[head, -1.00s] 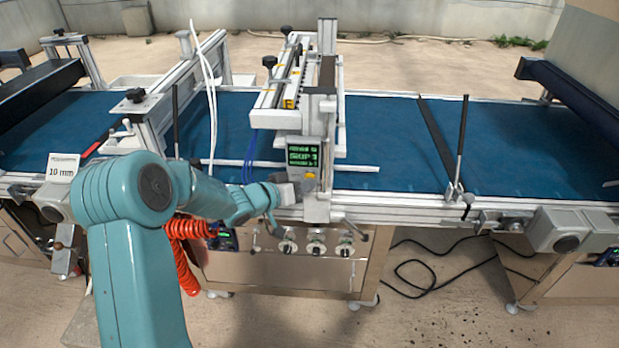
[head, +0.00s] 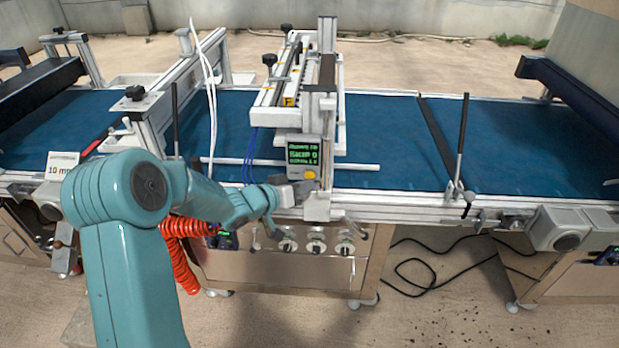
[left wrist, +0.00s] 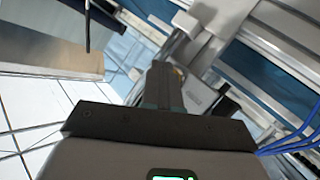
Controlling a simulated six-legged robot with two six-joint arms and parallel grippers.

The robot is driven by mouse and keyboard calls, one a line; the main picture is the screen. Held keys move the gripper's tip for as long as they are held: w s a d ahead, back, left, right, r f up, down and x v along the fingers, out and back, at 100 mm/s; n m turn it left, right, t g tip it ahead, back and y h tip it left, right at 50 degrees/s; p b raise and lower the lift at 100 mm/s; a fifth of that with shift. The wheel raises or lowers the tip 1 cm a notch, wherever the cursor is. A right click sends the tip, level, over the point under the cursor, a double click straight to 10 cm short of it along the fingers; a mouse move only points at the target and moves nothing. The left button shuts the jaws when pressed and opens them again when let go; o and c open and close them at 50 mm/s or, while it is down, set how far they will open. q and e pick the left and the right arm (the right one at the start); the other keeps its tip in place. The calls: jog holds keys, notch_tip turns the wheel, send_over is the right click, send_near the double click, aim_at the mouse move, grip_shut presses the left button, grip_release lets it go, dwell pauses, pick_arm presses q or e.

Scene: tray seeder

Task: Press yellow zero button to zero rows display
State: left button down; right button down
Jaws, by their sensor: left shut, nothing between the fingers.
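The display box (head: 303,153) on the seeder's post has a dark screen with green text. Its middle line reads SKIP 0; the lines above and below are too small to read surely. The yellow button (head: 310,175) sits at the box's lower right. My left gripper (head: 306,188) is shut and empty, its tip just below the button. I cannot tell whether it touches the button. The left wrist view shows the closed fingers (left wrist: 165,85), with a small tan patch beside their tip. My right gripper is out of view.
The blue conveyor belt (head: 400,150) runs behind the box, with a metal frame rail along its front. Below are several knobs (head: 316,245) on the cabinet front. A white card reading 10 mm (head: 61,166) stands at the left. Blue cables hang left of the box.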

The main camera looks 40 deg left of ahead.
pick_arm(q)
jog(key=shift+s, duration=0.1)
jog(key=s+d, duration=0.1)
jog(key=s+b, duration=0.1)
jog(key=s+d, duration=0.1)
jog(key=s, duration=0.1)
jog(key=shift+s+d, duration=0.1)
jog(key=shift+d, duration=0.25)
dwell(0.8)
